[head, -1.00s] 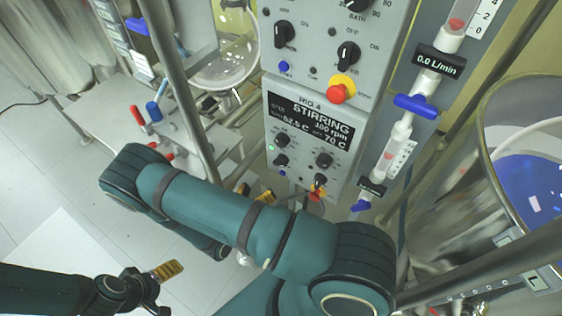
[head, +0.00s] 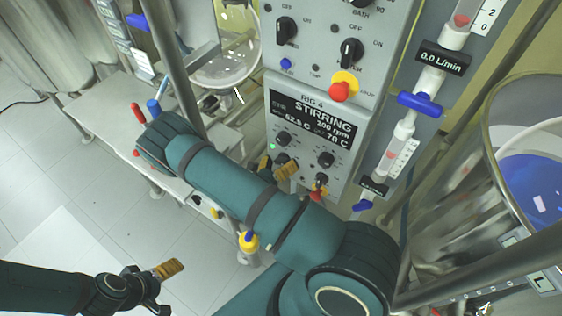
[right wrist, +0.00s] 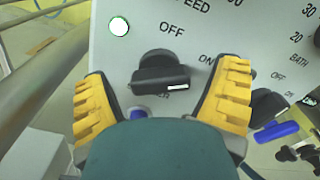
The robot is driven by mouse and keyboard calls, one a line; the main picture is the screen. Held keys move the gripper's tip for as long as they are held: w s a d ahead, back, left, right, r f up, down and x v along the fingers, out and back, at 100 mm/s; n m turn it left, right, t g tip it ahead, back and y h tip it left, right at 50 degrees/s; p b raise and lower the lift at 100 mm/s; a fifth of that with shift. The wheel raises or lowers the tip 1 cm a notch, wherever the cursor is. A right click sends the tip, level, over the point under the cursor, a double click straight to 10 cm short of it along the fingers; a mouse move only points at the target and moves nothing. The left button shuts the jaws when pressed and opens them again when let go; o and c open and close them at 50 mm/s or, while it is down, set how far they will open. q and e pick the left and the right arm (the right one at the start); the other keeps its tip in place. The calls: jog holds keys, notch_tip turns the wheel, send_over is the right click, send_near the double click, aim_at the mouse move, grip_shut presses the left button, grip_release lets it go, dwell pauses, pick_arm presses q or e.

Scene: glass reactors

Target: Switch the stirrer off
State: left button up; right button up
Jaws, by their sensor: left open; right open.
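The lower control panel (head: 345,150) has a display (head: 312,118) reading STIRRING, 100 rpm. In the right wrist view a black knob (right wrist: 160,75) has OFF printed above it and ON to its upper right. Its white pointer mark points right, toward the ON side. The label below it is mostly hidden. My right gripper (right wrist: 165,100) is open, with one yellow fingertip on each side of this knob; I cannot tell whether they touch it. In the head view the right gripper (head: 277,167) is at the panel's lower left. My left gripper (head: 150,285) is open and empty at lower left, away from the panel.
Other knobs (head: 326,158) sit close by on the panel. A red-and-yellow stop button (head: 342,86) is on the upper panel. Blue-handled flow valves (head: 420,104) stand right of it. A glass vessel (head: 228,65) is behind, and a large reactor (head: 450,215) is at right.

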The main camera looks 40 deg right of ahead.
jog(key=c, duration=1.2)
jog(key=shift+n, duration=0.3)
jog(key=n+p, duration=0.1)
jog(key=n, duration=0.7)
jog(key=shift+p, duration=0.3)
jog(key=shift+n, duration=1.6)
jog(key=shift+s+f, duration=0.1)
